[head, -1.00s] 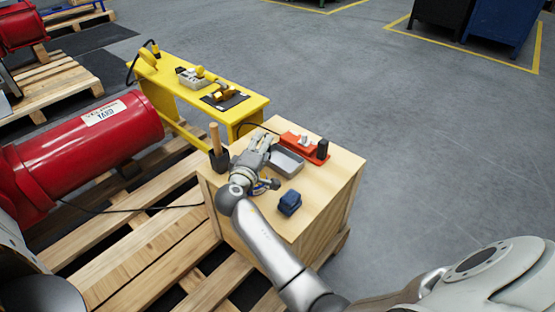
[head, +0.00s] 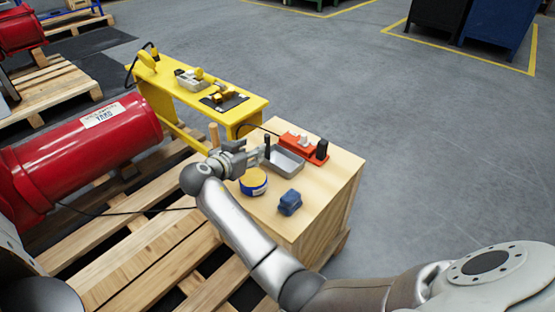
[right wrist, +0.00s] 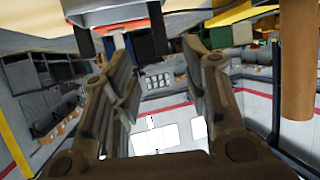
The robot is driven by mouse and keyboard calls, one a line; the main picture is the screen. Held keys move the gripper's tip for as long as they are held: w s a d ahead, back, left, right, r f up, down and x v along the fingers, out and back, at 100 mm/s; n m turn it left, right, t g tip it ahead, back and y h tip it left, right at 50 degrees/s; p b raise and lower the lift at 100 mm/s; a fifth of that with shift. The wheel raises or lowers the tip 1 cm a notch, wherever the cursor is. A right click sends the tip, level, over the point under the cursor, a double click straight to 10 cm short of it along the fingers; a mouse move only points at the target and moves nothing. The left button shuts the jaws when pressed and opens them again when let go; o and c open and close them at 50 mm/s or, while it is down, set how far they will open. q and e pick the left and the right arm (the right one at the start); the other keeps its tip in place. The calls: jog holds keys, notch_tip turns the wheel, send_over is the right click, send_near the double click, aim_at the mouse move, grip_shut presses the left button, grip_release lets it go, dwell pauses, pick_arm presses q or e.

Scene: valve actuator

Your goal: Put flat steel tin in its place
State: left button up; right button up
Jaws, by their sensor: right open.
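A low round tin (head: 253,182), with a yellow top and a blue and white side, sits on the wooden crate top near its left side. A shallow grey rectangular metal tray (head: 289,163) lies behind it to the right. I cannot tell for sure which of them is the flat steel tin. My right gripper (head: 258,151) is open just above the crate, behind the round tin and left of the tray. In the right wrist view its fingers (right wrist: 160,75) are apart with nothing between them. My left gripper is not in view.
A red-orange holder (head: 296,146) and a black block (head: 321,150) stand at the crate's back. A blue block (head: 290,202) lies in front. A wooden handle (head: 213,135) rises at the left, also near the gripper in the wrist view (right wrist: 298,60). A yellow bench (head: 250,103) stands behind.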

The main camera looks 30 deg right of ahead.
aim_at(266, 142)
jog(key=x, duration=0.5)
jog(key=shift+b, duration=0.4)
jog(key=shift+x, duration=0.75)
jog(key=x, duration=0.2)
jog(key=shift+w+d+f+b, duration=0.2)
jog(key=shift+w+b, duration=0.05)
jog(key=shift+b, duration=0.15)
jog(key=shift+d, duration=0.1)
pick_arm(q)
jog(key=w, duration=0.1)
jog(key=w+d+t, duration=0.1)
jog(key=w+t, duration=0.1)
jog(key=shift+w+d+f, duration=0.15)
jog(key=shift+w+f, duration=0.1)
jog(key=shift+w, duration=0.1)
pick_arm(e)
jog(key=shift+c, duration=0.4)
grip_shut()
